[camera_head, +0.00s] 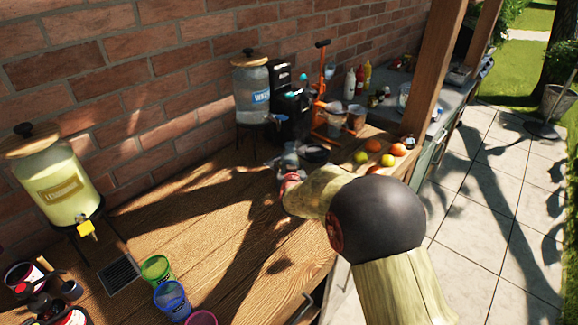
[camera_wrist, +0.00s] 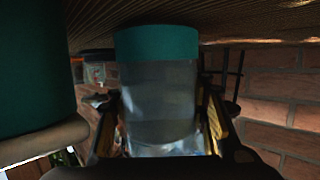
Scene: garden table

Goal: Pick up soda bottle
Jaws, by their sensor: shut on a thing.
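My gripper (camera_head: 290,178) is over the wooden counter, at the far end of my arm; its fingers are mostly hidden in the head view. In the wrist view, a clear cylindrical container with a teal end (camera_wrist: 158,85) sits between the two fingers, and my gripper is shut on it. The teal end is nearest the wooden surface at the top of that picture. I cannot tell for certain whether this is the soda bottle. A small clear object (camera_head: 291,154) shows just beyond my gripper in the head view. A large dark teal shape (camera_wrist: 35,75) fills the wrist view's left side.
Beyond my gripper stand a dark coffee machine (camera_head: 291,103), a water dispenser (camera_head: 251,90) and an orange press (camera_head: 320,95). Fruit (camera_head: 361,157) lies to the right. A yellow drink dispenser (camera_head: 58,182) and coloured cups (camera_head: 172,300) are at left. The brick wall bounds the back.

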